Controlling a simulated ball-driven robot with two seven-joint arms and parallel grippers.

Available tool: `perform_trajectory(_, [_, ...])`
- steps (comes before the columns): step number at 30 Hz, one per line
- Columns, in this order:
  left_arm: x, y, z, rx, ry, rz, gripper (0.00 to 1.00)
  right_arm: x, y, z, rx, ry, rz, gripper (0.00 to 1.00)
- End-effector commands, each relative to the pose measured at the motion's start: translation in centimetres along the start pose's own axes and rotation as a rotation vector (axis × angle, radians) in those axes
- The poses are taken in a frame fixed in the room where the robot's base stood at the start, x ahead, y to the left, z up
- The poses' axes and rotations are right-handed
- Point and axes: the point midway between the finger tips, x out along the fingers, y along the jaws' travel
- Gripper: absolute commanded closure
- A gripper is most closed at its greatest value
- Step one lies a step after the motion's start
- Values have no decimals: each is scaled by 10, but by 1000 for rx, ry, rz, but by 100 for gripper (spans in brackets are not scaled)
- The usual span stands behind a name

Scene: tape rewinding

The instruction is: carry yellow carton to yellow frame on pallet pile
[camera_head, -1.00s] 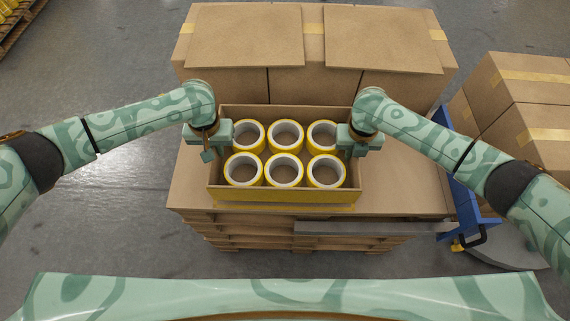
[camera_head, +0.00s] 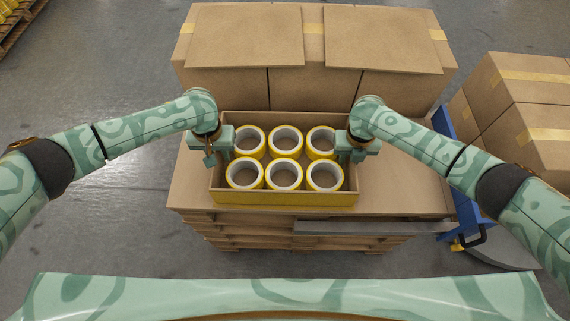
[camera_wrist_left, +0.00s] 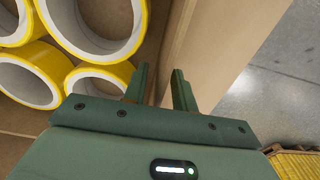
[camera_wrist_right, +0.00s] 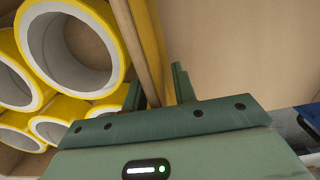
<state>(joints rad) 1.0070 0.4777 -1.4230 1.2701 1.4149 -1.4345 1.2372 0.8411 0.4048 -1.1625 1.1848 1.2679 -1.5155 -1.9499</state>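The yellow carton (camera_head: 285,199) is an open cardboard box with a yellow front band, holding several yellow-edged tape rolls (camera_head: 286,139). It appears level, at the left part of the pallet pile (camera_head: 400,195). My left gripper (camera_head: 219,150) is shut on its left wall, which shows between the fingers in the left wrist view (camera_wrist_left: 162,88). My right gripper (camera_head: 350,150) is shut on its right wall, also between the fingers in the right wrist view (camera_wrist_right: 160,90). The yellow frame is hidden under the carton; I cannot tell whether they touch.
Large closed cardboard boxes (camera_head: 312,80) stand right behind the carton. More boxes (camera_head: 530,95) stand at the right, beside a blue jack or cart (camera_head: 467,210). The pile top right of the carton is bare. Grey floor (camera_head: 110,85) is open at the left.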

Motion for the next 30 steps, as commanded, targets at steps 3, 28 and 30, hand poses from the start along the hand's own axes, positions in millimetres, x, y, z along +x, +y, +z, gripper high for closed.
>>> perform_trajectory(3, [-5, 0, 0, 2, 1, 1, 73, 0, 0, 0, 0, 0, 1, 73])
perform_trajectory(28, [-120, 0, 0, 0, -1, -1, 73, -27, 0, 1, -2, -4, 3, 73])
perform_trajectory(30, [-120, 0, 0, 0, -1, 0, 73, -43, 0, 1, -2, -4, 2, 73])
